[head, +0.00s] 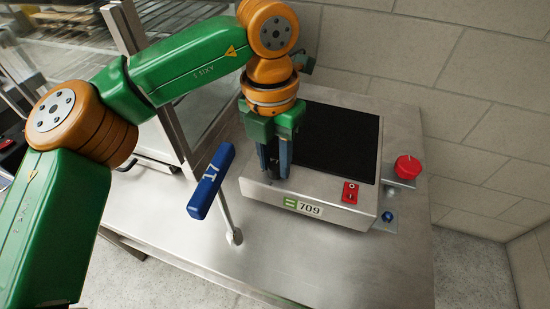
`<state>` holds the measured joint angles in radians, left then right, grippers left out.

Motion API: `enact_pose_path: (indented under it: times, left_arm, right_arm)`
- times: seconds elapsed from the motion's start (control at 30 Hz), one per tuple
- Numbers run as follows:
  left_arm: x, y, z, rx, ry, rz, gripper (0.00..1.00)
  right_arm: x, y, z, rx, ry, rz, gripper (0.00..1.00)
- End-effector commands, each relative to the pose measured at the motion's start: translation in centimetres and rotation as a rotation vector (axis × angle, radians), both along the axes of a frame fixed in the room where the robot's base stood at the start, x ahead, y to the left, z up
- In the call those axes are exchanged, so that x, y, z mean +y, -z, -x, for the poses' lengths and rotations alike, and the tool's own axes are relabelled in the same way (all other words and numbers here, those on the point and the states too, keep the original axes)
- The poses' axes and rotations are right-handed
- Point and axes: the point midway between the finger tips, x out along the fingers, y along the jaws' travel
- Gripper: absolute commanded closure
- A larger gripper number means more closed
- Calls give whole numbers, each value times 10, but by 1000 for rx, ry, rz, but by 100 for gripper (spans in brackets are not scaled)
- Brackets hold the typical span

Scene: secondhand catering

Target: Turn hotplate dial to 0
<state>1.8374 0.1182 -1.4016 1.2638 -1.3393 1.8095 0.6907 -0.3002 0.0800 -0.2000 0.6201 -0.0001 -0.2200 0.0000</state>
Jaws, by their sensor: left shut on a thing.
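The hotplate (327,207) is a low steel unit with a black square top (338,140) and a label reading 709 on its front edge. It stands on a steel table. My left gripper (274,172) points down at the hotplate's front left corner, beside the black top. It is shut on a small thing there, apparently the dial. The fingers hide the dial, so its setting cannot be read. My right gripper is not in view.
A blue handle marked 17 (211,182) sticks up left of the hotplate. A red switch (350,192) sits on its front right corner. A red knob (408,167) and a small blue knob (388,216) are at its right. The steel table (300,265) is bare in front.

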Motion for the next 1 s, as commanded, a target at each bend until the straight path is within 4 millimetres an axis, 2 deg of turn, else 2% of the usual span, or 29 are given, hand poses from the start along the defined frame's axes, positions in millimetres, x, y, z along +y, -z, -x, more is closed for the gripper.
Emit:
enact_pose_path:
  times: [0.5,0.53,0.63,0.9,1.0]
  left_arm:
    - [0,2,1,6,-17,-2,100]
    - [0,2,1,6,-17,-2,64]
    - [0,2,1,5,-17,-2,37]
    - [0,0,1,2,-17,-1,36]
    - [0,-11,0,0,-18,0,36]
  right_arm:
    - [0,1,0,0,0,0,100]
    - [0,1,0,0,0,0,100]
    - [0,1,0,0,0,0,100]
    - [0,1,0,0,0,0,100]
    - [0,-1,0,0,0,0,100]
